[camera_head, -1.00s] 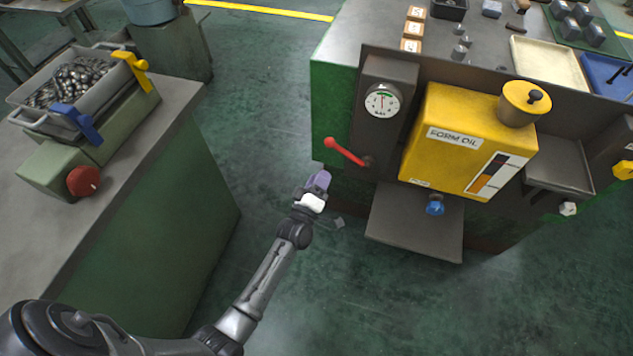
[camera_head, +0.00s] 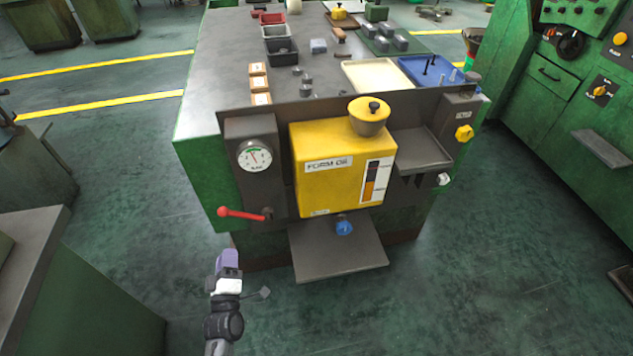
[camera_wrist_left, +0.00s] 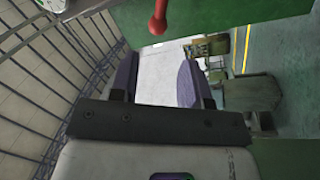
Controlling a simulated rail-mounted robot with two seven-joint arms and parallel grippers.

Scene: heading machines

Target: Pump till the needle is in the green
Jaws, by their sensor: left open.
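The pressure gauge (camera_head: 254,156) is a round white dial with a green band near its top, on a dark panel at the left of the machine front. Its needle points up and slightly left; I cannot tell exactly where it sits against the green. The red-knobbed pump lever (camera_head: 242,213) sticks out leftward below the gauge. Its red knob also shows at the top of the left wrist view (camera_wrist_left: 158,18). My left gripper (camera_head: 228,260) is open and empty, below the lever and apart from it. My right gripper is not in view.
A yellow form oil tank (camera_head: 315,192) with a blue tap (camera_head: 344,228) stands right of the lever, above a grey shelf (camera_head: 340,262). A green bench (camera_head: 85,295) is at the lower left. The floor between is clear.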

